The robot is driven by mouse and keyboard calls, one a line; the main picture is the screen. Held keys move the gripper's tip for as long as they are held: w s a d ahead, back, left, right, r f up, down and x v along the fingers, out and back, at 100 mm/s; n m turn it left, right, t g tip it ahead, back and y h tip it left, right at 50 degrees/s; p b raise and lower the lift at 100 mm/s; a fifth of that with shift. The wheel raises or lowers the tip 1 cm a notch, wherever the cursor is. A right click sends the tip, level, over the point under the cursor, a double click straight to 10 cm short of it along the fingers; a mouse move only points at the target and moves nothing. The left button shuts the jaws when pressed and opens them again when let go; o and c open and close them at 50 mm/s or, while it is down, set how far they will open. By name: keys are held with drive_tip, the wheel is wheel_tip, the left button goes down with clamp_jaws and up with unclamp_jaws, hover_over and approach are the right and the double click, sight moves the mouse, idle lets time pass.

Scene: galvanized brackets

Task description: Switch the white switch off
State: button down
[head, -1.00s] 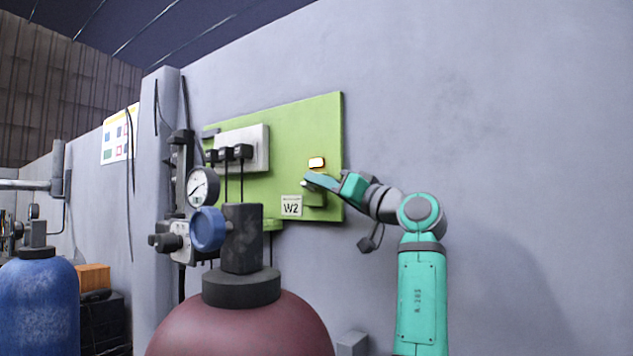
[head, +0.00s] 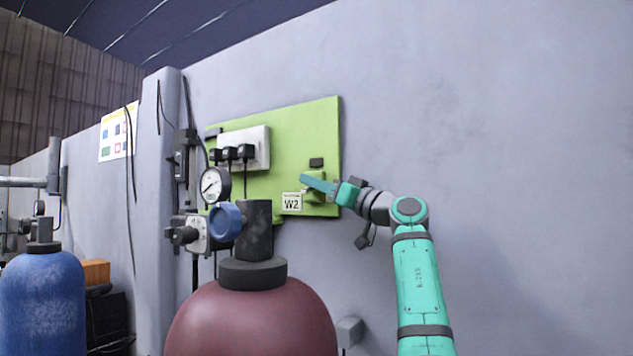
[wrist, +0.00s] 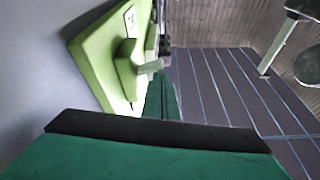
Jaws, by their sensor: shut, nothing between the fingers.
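The green board (head: 255,185) is on the wall, with a small green box (head: 313,197) at its lower right. In the wrist view a pale, whitish lever (wrist: 152,67), which looks like the white switch, sticks out from the green box (wrist: 126,68). My gripper (head: 304,178) is shut and empty, its fingertips in front of the box in the head view. In the wrist view my gripper's fingers (wrist: 162,95) are right beside the lever; I cannot tell whether they touch. In the head view the lever is mostly hidden by the fingers. A small lamp (head: 316,162) above the box is dark.
A dark red cylinder (head: 252,315) with a gauge (head: 215,185) and blue knob (head: 226,222) stands in front, left of my arm. A white socket strip (head: 258,147) with black plugs and a W2 label (head: 292,202) are on the board. The wall at right is clear.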

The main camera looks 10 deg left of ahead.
drive_tip(key=v, duration=1.1)
drive_tip(key=shift+d, duration=0.4)
